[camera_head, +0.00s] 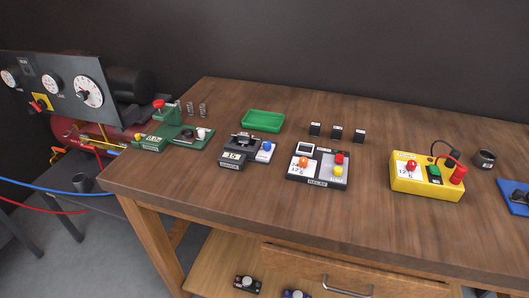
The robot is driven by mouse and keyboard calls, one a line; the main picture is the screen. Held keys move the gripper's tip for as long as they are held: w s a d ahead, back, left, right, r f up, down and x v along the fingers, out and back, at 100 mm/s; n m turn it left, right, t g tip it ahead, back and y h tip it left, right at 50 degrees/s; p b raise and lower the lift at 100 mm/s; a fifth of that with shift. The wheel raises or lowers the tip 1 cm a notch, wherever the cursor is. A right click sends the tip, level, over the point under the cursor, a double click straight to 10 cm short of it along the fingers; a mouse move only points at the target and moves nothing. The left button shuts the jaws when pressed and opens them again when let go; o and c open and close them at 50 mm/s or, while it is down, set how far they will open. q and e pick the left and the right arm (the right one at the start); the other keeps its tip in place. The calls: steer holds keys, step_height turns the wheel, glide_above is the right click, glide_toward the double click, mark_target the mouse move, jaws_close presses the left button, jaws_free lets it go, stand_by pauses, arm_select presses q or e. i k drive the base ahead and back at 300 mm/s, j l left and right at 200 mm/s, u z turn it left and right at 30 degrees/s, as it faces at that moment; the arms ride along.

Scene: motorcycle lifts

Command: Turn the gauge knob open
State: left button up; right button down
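A dark upright panel (66,66) with several round white gauges stands at the far left, beyond the wooden table's left end. The largest gauge (88,92) is near the panel's right edge. A middle gauge (52,85) and a left gauge (10,79) sit beside it. A red knob (38,106) shows on a yellow plate below the gauges. It is too small to tell its exact setting. Neither of my grippers is in view.
A wooden table (230,205) holds a green fixture (172,137), a green tray (263,121), a relay box (317,183) and a yellow box (425,187). Red tank (75,133) and hoses lie below the panel. The table's front middle is clear.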

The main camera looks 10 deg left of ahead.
mark_target(267, 144)
steer(key=l+u, duration=0.35)
steer(key=l, duration=0.2)
steer(key=l+u, duration=0.35)
steer(key=l, duration=0.2)
steer(key=i, duration=0.05)
